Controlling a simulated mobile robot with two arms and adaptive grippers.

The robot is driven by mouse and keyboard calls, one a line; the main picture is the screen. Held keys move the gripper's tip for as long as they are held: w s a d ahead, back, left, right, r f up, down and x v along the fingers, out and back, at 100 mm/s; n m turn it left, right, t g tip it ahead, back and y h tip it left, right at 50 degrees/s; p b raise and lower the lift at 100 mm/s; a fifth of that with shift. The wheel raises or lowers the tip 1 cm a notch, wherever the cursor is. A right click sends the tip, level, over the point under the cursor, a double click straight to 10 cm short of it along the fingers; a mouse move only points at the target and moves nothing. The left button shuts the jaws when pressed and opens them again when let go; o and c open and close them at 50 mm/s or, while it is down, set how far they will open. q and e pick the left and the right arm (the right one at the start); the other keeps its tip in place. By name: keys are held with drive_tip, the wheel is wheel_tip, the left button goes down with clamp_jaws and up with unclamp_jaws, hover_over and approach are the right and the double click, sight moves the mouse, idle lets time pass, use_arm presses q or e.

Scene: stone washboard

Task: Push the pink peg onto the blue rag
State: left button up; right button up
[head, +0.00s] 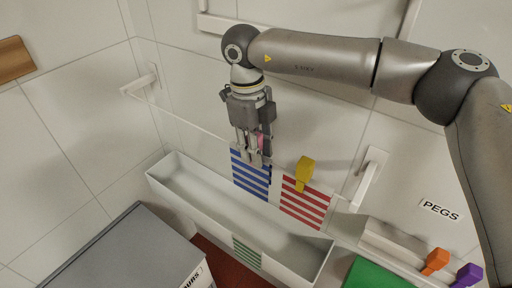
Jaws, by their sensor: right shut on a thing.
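The blue rag (251,183), with blue and white stripes, hangs from the line stretched along the wall. My right gripper (256,158) points down at the top of the blue rag and is shut on the pink peg (261,142). Only a small pink part of the peg shows between the fingers; the rest is hidden. I cannot tell whether the peg is around the rag's top edge or just in front of it. My left gripper is not in view.
A red striped rag (305,203) hangs to the right with a yellow peg (305,172) on it. A white trough (190,190) lies below, with a green striped cloth (247,253) at its front. Orange (436,260) and purple (468,276) pegs stand at right near the PEGS label.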

drive_tip(key=shift+f+b, duration=0.3)
drive_tip(key=shift+f, duration=0.15)
drive_tip(key=o, duration=0.8)
